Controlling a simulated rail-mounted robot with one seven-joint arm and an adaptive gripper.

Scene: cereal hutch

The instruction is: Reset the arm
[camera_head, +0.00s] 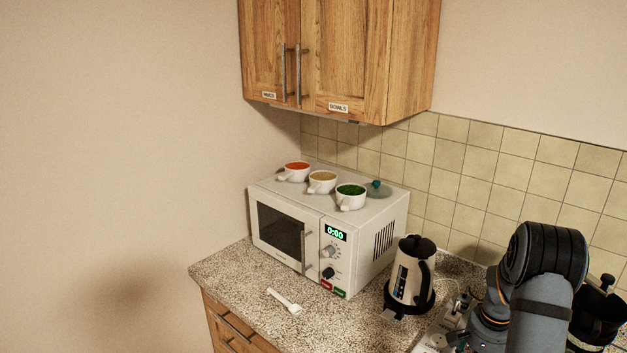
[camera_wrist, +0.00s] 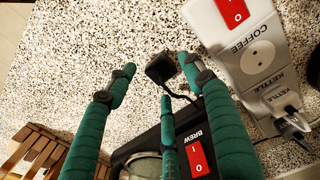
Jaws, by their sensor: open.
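My gripper (camera_wrist: 157,72) shows in the wrist view with its teal fingers spread open. Nothing is held between them. A small black block with a cord (camera_wrist: 160,67) lies on the counter beyond the fingertips. My arm rises at the lower right of the head view, where the gripper itself cannot be made out. Below and between the fingers in the wrist view is a black appliance with a red BREW switch (camera_wrist: 198,157), partly hidden by the fingers.
A white power strip (camera_wrist: 250,62) labelled COFFEE and KETTLE lies right of the fingers. A wooden slatted object (camera_wrist: 35,150) is lower left. A kettle (camera_head: 408,280) stands beside the microwave (camera_head: 375,245), which bears three white cups (camera_head: 322,185). Wall cabinets (camera_head: 335,60) hang above.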

